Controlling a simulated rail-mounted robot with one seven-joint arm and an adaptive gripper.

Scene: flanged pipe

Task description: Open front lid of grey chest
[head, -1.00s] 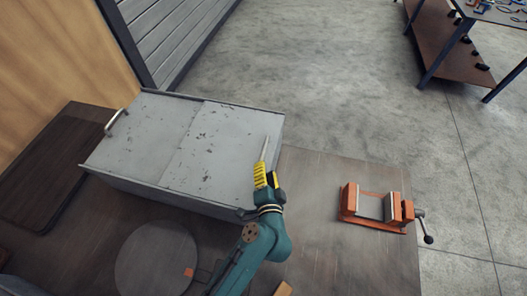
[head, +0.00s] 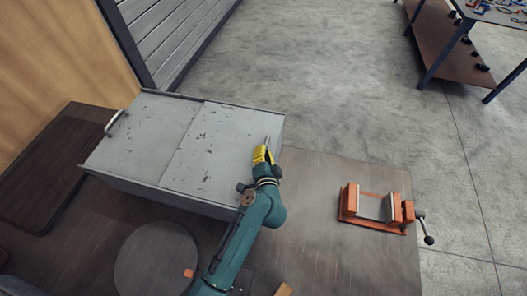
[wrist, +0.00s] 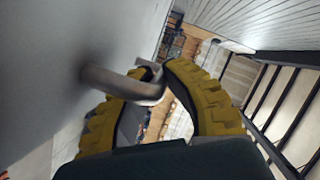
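The grey chest (head: 215,150) lies on the workbench in the head view. Its scuffed top has two panels and a metal handle (head: 116,121) at the left end. My gripper (head: 264,152), with yellow fingers, is low over the right end of the chest, by a second metal handle (head: 268,142). In the wrist view a bent metal handle (wrist: 118,82) stands out from the grey surface (wrist: 75,60) and runs between the tips of my yellow fingers (wrist: 160,72). The fingertips are close together on the bar. The lid looks shut.
An orange vise (head: 375,207) stands on the bench (head: 320,180) to the right. A round grey disc (head: 157,258) lies in front of the chest, and a dark board (head: 45,175) lies at the left. A metal table (head: 445,45) stands beyond open floor.

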